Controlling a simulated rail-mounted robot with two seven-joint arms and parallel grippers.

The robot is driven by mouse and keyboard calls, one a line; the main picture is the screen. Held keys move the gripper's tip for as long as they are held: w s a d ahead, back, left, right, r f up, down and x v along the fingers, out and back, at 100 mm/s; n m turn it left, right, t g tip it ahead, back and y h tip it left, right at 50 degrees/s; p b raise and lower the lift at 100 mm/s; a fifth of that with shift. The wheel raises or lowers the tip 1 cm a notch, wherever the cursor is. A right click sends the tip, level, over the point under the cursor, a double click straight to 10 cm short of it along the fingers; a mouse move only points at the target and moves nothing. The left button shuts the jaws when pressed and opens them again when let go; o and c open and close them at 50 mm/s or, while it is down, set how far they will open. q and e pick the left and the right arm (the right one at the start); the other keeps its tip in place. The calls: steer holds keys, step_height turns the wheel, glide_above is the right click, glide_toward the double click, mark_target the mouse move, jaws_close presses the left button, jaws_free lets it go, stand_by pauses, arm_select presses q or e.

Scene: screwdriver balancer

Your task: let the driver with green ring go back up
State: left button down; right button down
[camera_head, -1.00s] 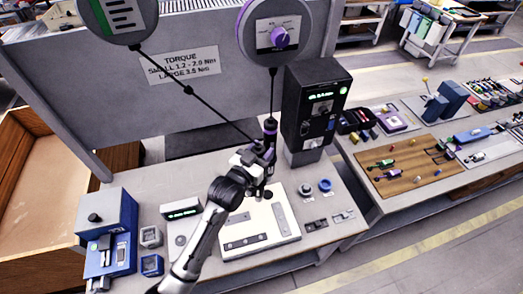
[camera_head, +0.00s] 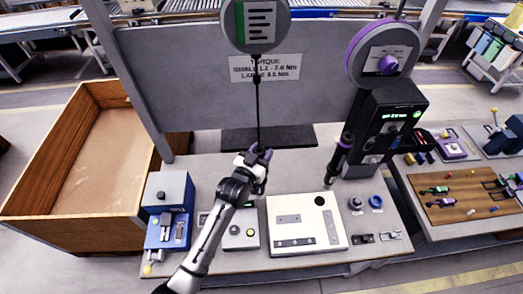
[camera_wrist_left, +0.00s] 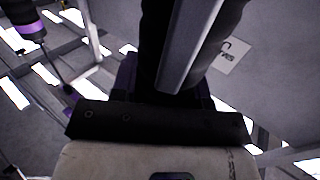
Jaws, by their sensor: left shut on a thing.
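The green-marked balancer (camera_head: 255,24) hangs at the top of the head view, its black cord (camera_head: 258,105) running straight down to my left gripper (camera_head: 259,154). My left gripper is shut on the driver with green ring, above the bench and behind the white plate. The driver is mostly hidden by the gripper in the head view, and its green ring cannot be made out. In the left wrist view a dark body, seemingly the driver (camera_wrist_left: 190,45), rises from the jaws. My right gripper is not in view.
A purple-ringed driver (camera_head: 340,158) hangs to the right under the purple balancer (camera_head: 384,54), beside a black controller box (camera_head: 391,125). The white plate (camera_head: 307,240) lies in front, and a blue device (camera_head: 170,210) stands at left. A grey panel (camera_head: 190,75) stands behind.

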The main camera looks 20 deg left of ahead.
mark_target(257, 149)
arm_select(q)
steer(key=shift+a+r, duration=0.2)
steer(key=shift+r+p, duration=0.75)
steer(key=shift+r, duration=0.15)
steer(key=shift+r+p, duration=0.7)
steer(key=shift+r, duration=0.45)
steer(key=shift+c, duration=2.1)
jaws_free()
steer(key=shift+f, duration=0.1)
steer(key=o, duration=0.4)
